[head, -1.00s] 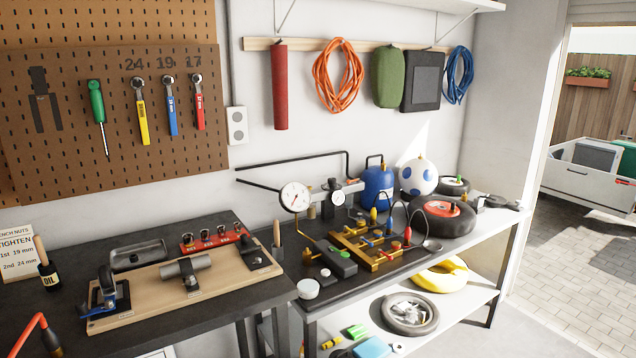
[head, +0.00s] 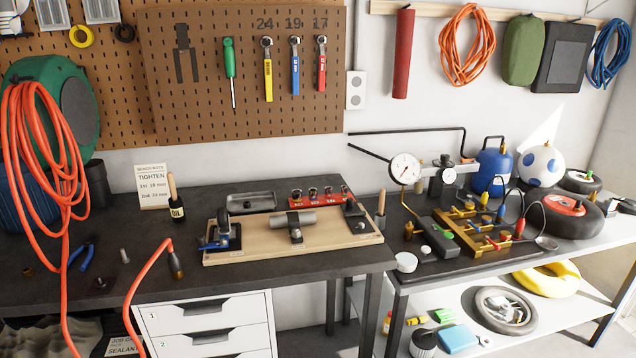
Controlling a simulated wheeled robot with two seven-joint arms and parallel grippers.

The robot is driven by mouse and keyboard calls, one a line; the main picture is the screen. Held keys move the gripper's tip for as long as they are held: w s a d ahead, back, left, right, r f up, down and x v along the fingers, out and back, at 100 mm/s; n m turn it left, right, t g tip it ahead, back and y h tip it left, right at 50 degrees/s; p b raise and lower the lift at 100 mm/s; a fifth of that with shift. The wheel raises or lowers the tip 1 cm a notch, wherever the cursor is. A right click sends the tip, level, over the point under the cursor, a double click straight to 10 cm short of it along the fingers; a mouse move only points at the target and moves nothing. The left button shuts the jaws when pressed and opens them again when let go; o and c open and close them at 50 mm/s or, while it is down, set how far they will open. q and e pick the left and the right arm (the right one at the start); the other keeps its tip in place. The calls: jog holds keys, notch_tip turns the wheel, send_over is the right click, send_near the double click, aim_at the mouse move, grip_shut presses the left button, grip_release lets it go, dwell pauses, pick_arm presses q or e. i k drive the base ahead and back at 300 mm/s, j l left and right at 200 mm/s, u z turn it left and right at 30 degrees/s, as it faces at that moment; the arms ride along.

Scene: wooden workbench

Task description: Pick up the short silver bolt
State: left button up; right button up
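A small silver piece that looks like a short bolt (head: 124,256) stands on the dark bench top (head: 330,262), left of the red air hose's end. At this size I cannot make out its head or thread. Another small piece (head: 100,283) sits on a dark patch near the front edge; I cannot tell what it is. A small brass-coloured piece (head: 27,271) lies further left. Neither of my grippers is in view.
Blue-handled pliers (head: 82,254) lie left of the silver piece. The red hose (head: 146,278) crosses the bench's front edge. Drawers (head: 208,322) are below.

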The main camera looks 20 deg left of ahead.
aim_at(125, 260)
jog(key=u, duration=1.7)
